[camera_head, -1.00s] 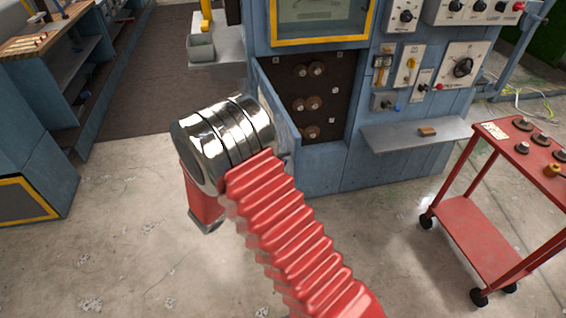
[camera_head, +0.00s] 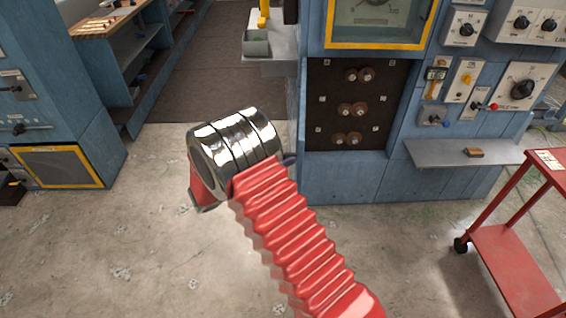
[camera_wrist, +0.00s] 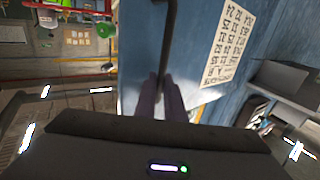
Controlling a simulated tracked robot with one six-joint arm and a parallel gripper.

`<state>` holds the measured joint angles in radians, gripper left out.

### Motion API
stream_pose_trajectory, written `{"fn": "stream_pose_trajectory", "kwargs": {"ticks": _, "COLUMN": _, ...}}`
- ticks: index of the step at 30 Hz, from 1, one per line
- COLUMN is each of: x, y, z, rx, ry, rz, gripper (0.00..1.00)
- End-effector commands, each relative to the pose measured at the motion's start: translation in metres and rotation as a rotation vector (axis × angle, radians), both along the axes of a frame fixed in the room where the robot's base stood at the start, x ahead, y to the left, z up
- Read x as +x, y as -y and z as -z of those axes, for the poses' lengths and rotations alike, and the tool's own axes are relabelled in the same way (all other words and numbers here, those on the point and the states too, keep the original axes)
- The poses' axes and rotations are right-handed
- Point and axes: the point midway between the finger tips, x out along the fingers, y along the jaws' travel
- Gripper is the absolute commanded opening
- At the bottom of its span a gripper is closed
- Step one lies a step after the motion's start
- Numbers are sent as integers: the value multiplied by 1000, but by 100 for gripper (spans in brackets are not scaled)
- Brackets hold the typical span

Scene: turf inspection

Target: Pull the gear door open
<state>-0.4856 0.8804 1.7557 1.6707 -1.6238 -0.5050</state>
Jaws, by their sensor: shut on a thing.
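The gear recess (camera_head: 322,108) in the blue machine is uncovered, with several round gears (camera_head: 347,109) on its dark back panel. In the wrist view, the blue door (camera_wrist: 190,62) carries a dark bar handle (camera_wrist: 168,38) and a white printed chart (camera_wrist: 229,42). My gripper (camera_wrist: 164,80) has its two dark fingers together at the lower part of this handle, shut on it. In the head view my red and chrome arm hides most of the gripper, and the door cannot be made out clearly.
A grey shelf (camera_head: 440,153) juts from the machine right of the recess. A red cart (camera_head: 515,270) stands at the right. A blue cabinet with a yellow-framed panel (camera_head: 58,167) stands at the left. The concrete floor between is clear.

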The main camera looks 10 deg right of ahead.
Motion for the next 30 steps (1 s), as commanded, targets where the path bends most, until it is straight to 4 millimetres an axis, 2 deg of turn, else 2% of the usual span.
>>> {"fn": "stream_pose_trajectory", "kwargs": {"ticks": 4, "x": 5, "y": 2, "z": -4, "rx": 2, "ry": 10, "rz": -6, "gripper": 0}}
{"fn": "stream_pose_trajectory", "kwargs": {"ticks": 5, "x": 5, "y": 2, "z": -4, "rx": 3, "ry": 10, "rz": -6, "gripper": 10}}
{"fn": "stream_pose_trajectory", "kwargs": {"ticks": 8, "x": 5, "y": 2, "z": -3, "rx": 1, "ry": 9, "rz": -5, "gripper": 17}}
{"fn": "stream_pose_trajectory", "kwargs": {"ticks": 19, "x": 1, "y": -2, "z": -2, "rx": 0, "ry": 4, "rz": -3, "gripper": 17}}
{"fn": "stream_pose_trajectory", "kwargs": {"ticks": 23, "x": -3, "y": -12, "z": -1, "rx": 0, "ry": 4, "rz": -3, "gripper": 17}}
{"fn": "stream_pose_trajectory", "kwargs": {"ticks": 30, "x": -16, "y": -47, "z": -1, "rx": 0, "ry": 5, "rz": -4, "gripper": 17}}
